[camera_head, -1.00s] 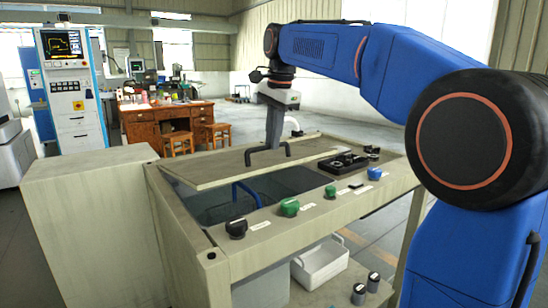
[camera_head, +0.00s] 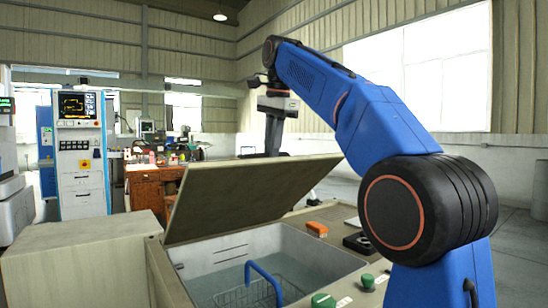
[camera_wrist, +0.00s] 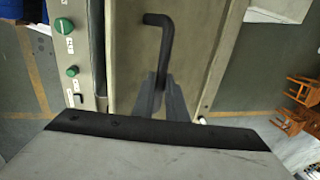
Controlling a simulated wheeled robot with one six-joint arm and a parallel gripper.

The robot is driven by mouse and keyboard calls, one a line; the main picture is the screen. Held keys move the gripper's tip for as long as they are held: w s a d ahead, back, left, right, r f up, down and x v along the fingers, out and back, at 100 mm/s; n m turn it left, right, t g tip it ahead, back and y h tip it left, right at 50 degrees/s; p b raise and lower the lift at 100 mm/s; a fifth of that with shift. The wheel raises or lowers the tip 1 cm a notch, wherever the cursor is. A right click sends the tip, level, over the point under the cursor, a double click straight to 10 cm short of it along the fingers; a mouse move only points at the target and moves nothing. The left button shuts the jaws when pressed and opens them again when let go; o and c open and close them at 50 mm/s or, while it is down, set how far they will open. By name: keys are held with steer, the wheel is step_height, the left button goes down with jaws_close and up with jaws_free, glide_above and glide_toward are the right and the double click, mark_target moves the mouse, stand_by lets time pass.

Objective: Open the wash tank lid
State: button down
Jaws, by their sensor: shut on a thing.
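The wash tank lid (camera_head: 240,196) is a beige panel, tilted up steeply on its far side above the open tank. The wash tank (camera_head: 225,252) below it shows pale inner walls, water and a basket with a blue handle (camera_head: 262,275). My gripper is at the lid's upper edge in the head view, its fingertips hidden behind the lid. In the wrist view my gripper (camera_wrist: 160,92) is shut on the black lid handle (camera_wrist: 162,38), near one end of the bar. The lid face (camera_wrist: 130,65) also shows there.
Green knobs (camera_head: 323,300) and an orange block (camera_head: 316,229) sit on the tank's top panel. A beige cabinet (camera_head: 80,265) stands at the left. A control cabinet (camera_head: 80,150) and a wooden desk (camera_head: 145,190) are behind. Wooden stools (camera_wrist: 300,90) show in the wrist view.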

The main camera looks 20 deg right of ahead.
steer(key=shift+w+a+f, duration=0.1)
steer(key=shift+w+f, duration=0.1)
steer(key=shift+w, duration=0.1)
steer(key=c, duration=1.8)
jaws_free()
steer(key=shift+w+f, duration=0.1)
steer(key=shift+o, duration=0.2)
steer(key=shift+r, duration=0.2)
steer(key=shift+s, duration=0.2)
